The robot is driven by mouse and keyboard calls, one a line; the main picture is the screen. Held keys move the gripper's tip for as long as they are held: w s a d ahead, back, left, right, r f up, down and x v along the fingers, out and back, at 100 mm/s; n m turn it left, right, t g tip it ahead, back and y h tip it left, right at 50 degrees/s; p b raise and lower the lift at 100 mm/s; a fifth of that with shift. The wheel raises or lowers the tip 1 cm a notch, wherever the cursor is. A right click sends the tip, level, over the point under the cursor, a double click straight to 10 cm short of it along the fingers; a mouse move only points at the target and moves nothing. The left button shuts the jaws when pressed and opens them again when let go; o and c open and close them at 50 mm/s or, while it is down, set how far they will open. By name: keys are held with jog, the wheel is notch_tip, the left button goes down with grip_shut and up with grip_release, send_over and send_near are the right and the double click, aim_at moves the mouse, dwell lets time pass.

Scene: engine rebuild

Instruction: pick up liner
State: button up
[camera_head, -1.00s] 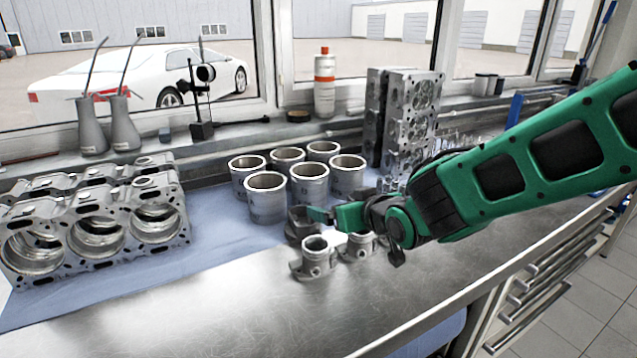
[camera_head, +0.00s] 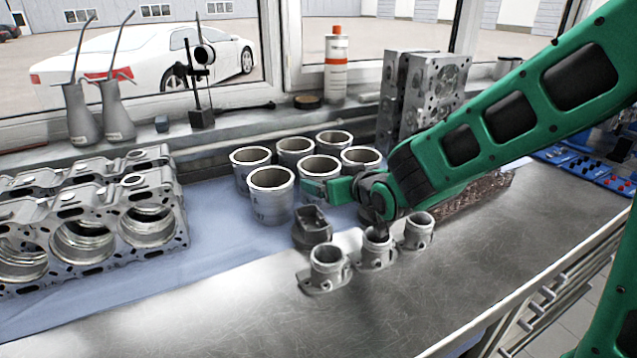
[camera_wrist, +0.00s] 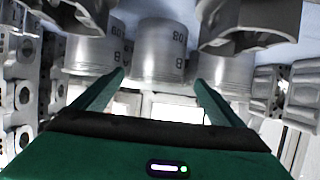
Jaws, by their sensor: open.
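Several grey metal cylinder liners stand upright in a cluster on the blue mat in the head view, among them a front left liner (camera_head: 271,203), a back left liner (camera_head: 248,170) and a back right liner (camera_head: 334,143). My gripper (camera_head: 312,190) is low at the front of the cluster, pointing left, close to the front liners. In the wrist view my gripper (camera_wrist: 160,80) is open and empty, its two green fingers apart. A marked liner (camera_wrist: 158,55) stands beyond the gap between the fingertips, with other liners on both sides. I cannot tell whether a finger touches one.
A dark bracket (camera_head: 312,230) and flanged housings (camera_head: 327,268) stand just in front of the cluster. An engine block (camera_head: 110,240) is at left. Cylinder heads (camera_head: 420,95) stand behind at right. The front of the steel bench (camera_head: 220,320) is clear.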

jog(key=shift+w+r+x, duration=0.1)
jog(key=shift+r+x, duration=0.05)
jog(key=shift+x, duration=0.95)
jog(key=shift+w+r+x, duration=0.1)
jog(key=shift+x, duration=1)
jog(key=shift+w+r+x, duration=0.1)
jog(key=shift+r+x, duration=0.05)
jog(key=shift+x, duration=0.95)
jog(key=shift+s+d, duration=0.1)
jog(key=shift+d, duration=0.1)
jog(key=shift+c, duration=0.2)
jog(key=c, duration=1.1)
